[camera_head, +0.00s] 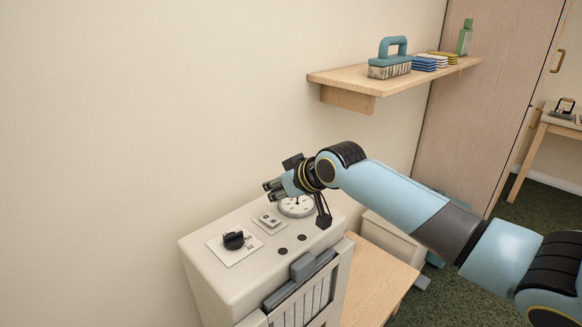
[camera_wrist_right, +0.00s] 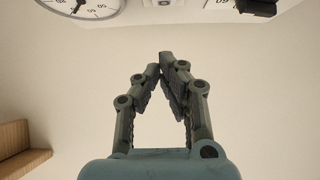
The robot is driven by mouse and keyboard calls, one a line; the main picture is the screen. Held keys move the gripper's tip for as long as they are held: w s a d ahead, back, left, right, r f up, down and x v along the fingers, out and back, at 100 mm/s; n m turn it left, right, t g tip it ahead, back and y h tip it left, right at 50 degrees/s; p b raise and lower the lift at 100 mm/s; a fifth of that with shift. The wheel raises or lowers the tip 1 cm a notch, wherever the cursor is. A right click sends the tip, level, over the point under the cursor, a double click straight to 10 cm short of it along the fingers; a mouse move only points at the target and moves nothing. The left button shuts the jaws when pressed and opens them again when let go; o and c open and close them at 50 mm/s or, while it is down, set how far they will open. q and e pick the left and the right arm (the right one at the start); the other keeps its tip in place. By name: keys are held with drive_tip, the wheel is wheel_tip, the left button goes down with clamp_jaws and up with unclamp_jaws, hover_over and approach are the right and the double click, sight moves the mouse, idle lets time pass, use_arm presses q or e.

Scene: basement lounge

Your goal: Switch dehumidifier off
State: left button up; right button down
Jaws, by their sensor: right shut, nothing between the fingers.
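The dehumidifier (camera_head: 212,278) is a beige box against the wall. Its top carries a black knob (camera_head: 233,240) on a white scale plate, a small switch plate (camera_head: 270,222) and a round dial gauge (camera_head: 297,207) partly behind my right gripper. My right gripper (camera_head: 268,188) is shut and empty, above the top near the gauge and switch plate, pointing left. In the right wrist view its fingertips (camera_wrist_right: 168,62) meet against plain wall. The gauge (camera_wrist_right: 85,6) and knob (camera_wrist_right: 257,7) show at that view's top edge, cut off. The switch position is too small to tell. My left gripper is not in view.
A wooden wall shelf (camera_head: 345,76) holds a brush (camera_head: 390,62), sponges or cloths (camera_head: 430,62) and a green bottle (camera_head: 464,38). A wooden surface (camera_head: 372,280) lies right of the dehumidifier. The wall left of it is clear.

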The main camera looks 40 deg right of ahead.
drive_tip(key=r+v, duration=0.1)
drive_tip(key=v, duration=0.6)
drive_tip(key=shift+w+r, duration=0.15)
drive_tip(key=shift+w, duration=0.05)
